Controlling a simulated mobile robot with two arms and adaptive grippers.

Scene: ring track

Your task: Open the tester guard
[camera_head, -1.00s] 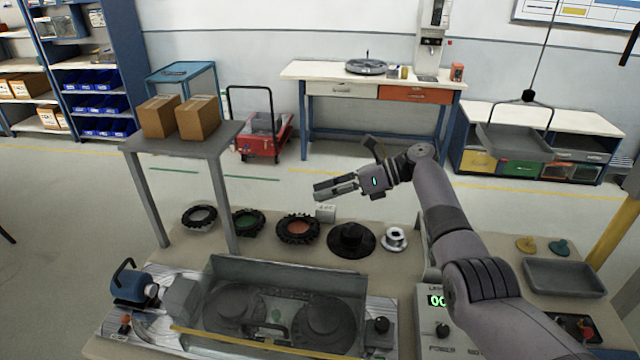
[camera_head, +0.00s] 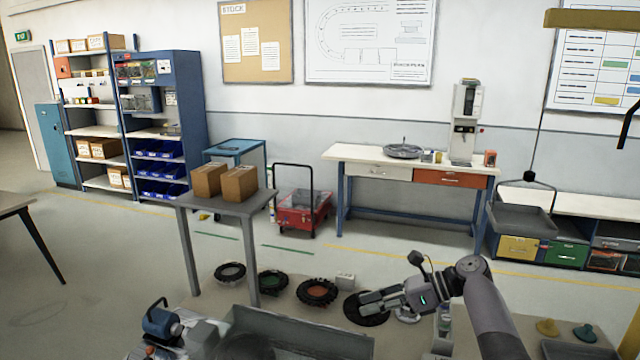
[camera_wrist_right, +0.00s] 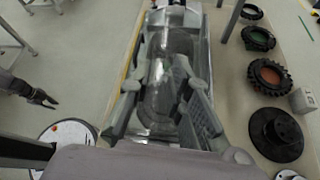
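The tester guard (camera_head: 300,328), a clear box-like cover, is cut off by the lower edge of the head view. In the right wrist view the clear guard (camera_wrist_right: 168,75) lies lengthwise below and between my fingers; it looks closed over the tester, though its handle is not clear. My right gripper (camera_head: 366,303) is in the air to the right of the guard, above the bench. In the wrist view the right gripper (camera_wrist_right: 165,115) has its fingers spread, with nothing between them. What seems to be my left gripper (camera_wrist_right: 45,99) shows at the left there, its opening unclear.
Black-rimmed rings (camera_head: 317,291) lie in a row behind the guard, with a dark disc (camera_head: 366,309) by my right gripper. A grey stand (camera_head: 225,208) with two cartons rises at the back left. A grey tray (camera_head: 575,350) lies at the right.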

